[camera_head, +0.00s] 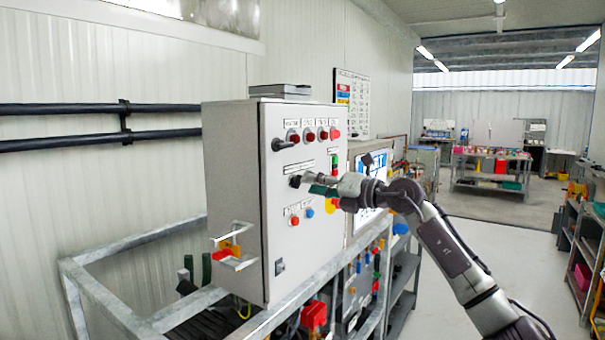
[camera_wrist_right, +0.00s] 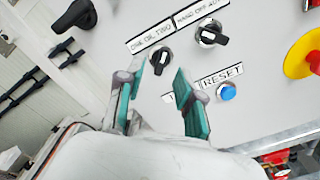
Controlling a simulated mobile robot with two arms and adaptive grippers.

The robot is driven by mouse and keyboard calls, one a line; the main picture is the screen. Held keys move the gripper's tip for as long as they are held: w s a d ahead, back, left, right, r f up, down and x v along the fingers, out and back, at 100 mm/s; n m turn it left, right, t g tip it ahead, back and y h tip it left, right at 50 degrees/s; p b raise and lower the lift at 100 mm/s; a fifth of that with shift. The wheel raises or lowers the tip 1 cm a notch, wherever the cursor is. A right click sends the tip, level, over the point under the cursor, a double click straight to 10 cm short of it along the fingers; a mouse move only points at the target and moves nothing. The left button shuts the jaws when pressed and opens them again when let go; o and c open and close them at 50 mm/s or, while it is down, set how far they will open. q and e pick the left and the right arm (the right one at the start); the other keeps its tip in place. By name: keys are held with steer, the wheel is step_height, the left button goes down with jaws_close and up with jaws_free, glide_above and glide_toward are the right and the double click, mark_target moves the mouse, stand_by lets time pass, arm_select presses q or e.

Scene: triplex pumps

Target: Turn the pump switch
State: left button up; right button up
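The grey control cabinet (camera_head: 235,170) stands on a metal frame, its front facing right. My right gripper (camera_head: 308,183) reaches in from the right to the middle of that front. In the right wrist view its two green-padded fingers (camera_wrist_right: 158,76) are open, one on each side of a small black rotary switch (camera_wrist_right: 161,61). The switch's label seems to read "ONE OR TWO". I cannot tell whether the fingers touch it. A second black rotary switch (camera_wrist_right: 211,35) sits to its upper right. My left gripper is not in view.
A blue button (camera_wrist_right: 227,92) under a "RESET" label is close to the right finger. A red and yellow emergency stop (camera_wrist_right: 304,56) and a large black handle (camera_wrist_right: 75,16) are on the same panel. The floor (camera_head: 500,250) at the right looks clear.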

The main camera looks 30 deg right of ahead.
mark_target(298, 182)
steer(key=p+x, duration=0.1)
steer(key=x, duration=0.2)
steer(key=shift+w+a, duration=0.15)
steer(key=shift+w, duration=0.2)
jaws_close()
